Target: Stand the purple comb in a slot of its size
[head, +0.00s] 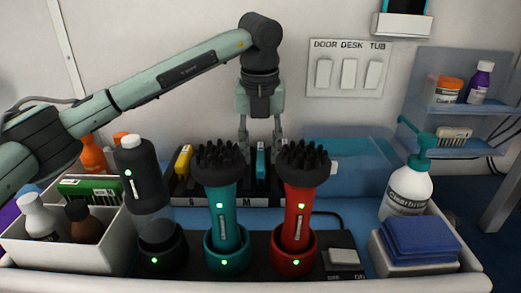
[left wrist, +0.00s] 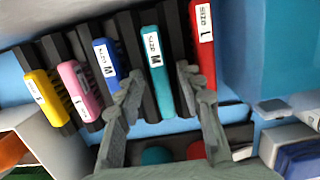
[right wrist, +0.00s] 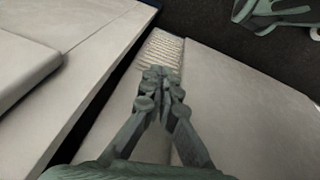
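I see no comb that is clearly purple. The comb rack (head: 180,190) stands behind the brushes, with dark dividers. In the left wrist view it holds a yellow comb (left wrist: 45,98), a pink comb (left wrist: 79,90), a blue comb (left wrist: 106,68), a teal comb (left wrist: 156,62) marked M and a red comb (left wrist: 202,45) marked L. My left gripper (left wrist: 160,82) is open above the rack, its fingers on either side of the teal comb's line, with gaps to it. In the head view the left gripper (head: 261,158) points down. My right gripper (right wrist: 158,82) is shut and shows only in its wrist view.
A teal brush (head: 223,205) and a red brush (head: 298,200) stand in cups before the rack.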

